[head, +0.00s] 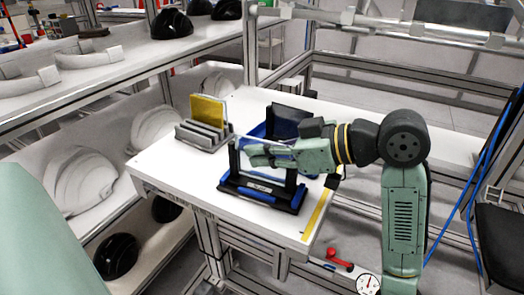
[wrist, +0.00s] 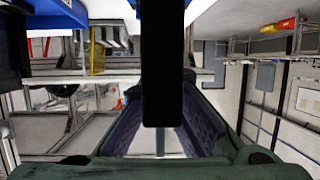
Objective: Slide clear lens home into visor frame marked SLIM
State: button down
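The near visor frame (head: 262,198) stands on the white table, a blue and black base with two dark upright posts and a pale label too small to read. My gripper (head: 262,152) reaches in from the right at the top of this frame, fingers pointing left. The fingers look closed on the clear lens (head: 243,141), which shows only as a faint pale edge between the posts. How deep it sits is unclear. In the wrist view a black upright (wrist: 161,60) covers the middle between my padded fingers (wrist: 161,118) and hides most of the grip.
A second blue frame with a dark panel (head: 288,122) stands close behind. A grey rack (head: 203,136) with a yellow lens (head: 206,110) and a pale sheet stands at the back left. Yellow tape (head: 318,214) marks the table's right edge. Shelves with helmet shells (head: 80,180) line the left.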

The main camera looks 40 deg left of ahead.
jog(key=shift+f+b, duration=0.3)
jog(key=shift+f, duration=0.2)
jog(key=c, duration=1.7)
grip_release()
jog(key=shift+r, duration=0.1)
jog(key=v, duration=1.2)
